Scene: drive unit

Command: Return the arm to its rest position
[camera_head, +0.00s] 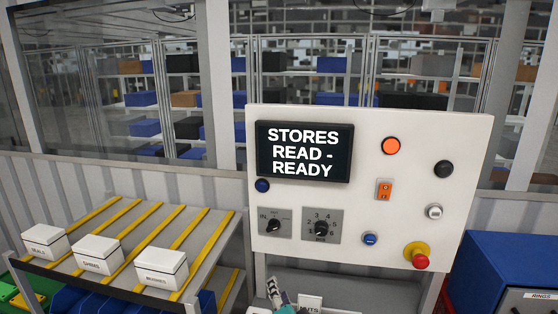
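A small part of my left gripper (275,293) shows at the bottom edge, below the white control panel (370,122). It is grey and teal, and the rest is cut off by the frame, so I cannot tell whether it is open or shut. It appears clear of the panel's buttons and knobs. My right gripper is not in view. The panel's dark screen (304,152) reads "STORES READ - READY".
The panel carries two rotary selectors, an orange rocker switch (384,189) and a red mushroom button (420,262). Three white boxes stand on a sloped rack (95,217) with yellow rails at left. A blue cabinet (512,258) stands at right. A partly hidden label (310,301) is beside my gripper.

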